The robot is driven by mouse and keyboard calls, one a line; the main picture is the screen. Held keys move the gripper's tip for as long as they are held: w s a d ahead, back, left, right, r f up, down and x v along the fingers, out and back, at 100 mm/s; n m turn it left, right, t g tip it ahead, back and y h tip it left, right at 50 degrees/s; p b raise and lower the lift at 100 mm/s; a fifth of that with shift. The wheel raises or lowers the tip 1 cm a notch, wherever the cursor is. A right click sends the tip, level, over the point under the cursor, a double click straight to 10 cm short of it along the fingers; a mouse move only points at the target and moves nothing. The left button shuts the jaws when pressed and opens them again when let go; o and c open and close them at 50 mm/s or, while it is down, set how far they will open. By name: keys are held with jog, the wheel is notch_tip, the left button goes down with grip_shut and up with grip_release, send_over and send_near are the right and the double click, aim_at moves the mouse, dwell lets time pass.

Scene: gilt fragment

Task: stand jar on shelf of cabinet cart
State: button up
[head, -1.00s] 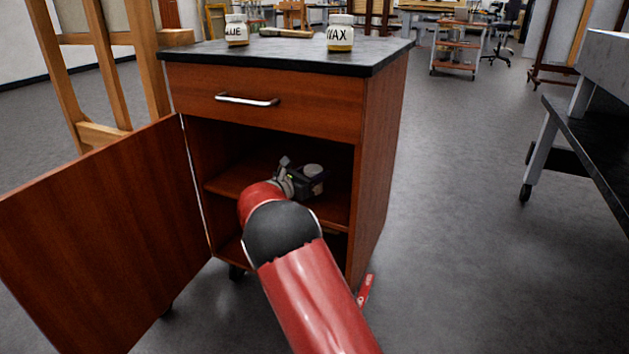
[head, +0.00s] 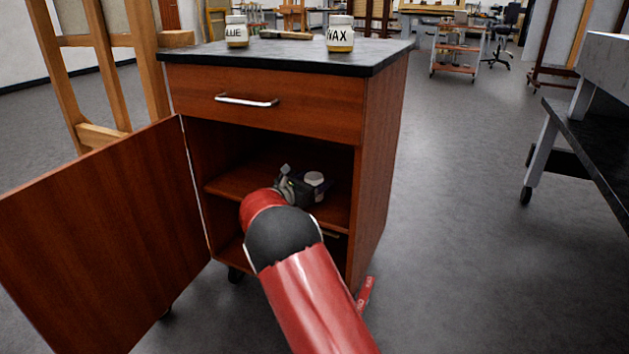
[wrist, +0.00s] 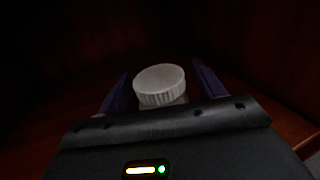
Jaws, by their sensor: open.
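A jar with a white ribbed lid (head: 314,179) is inside the open cabinet cart (head: 266,88), on or just over the middle shelf (head: 232,184), and looks upright. In the wrist view the white lid (wrist: 160,84) shows between two dark fingers, with gaps on both sides. My gripper (wrist: 160,72) is open around the jar. In the head view my gripper (head: 297,186) is inside the cabinet, left of and partly in front of the jar. The jar's lower body and its base are mostly hidden.
The cabinet door (head: 95,230) stands open to the left. The worktop holds a jar labelled WAX (head: 340,35), a jar with a partly hidden label (head: 237,31) and a brush (head: 287,34). A wooden easel (head: 105,60) stands left.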

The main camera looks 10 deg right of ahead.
jog(key=p+v, duration=0.1)
jog(key=v, duration=1.1)
jog(key=shift+a, duration=0.1)
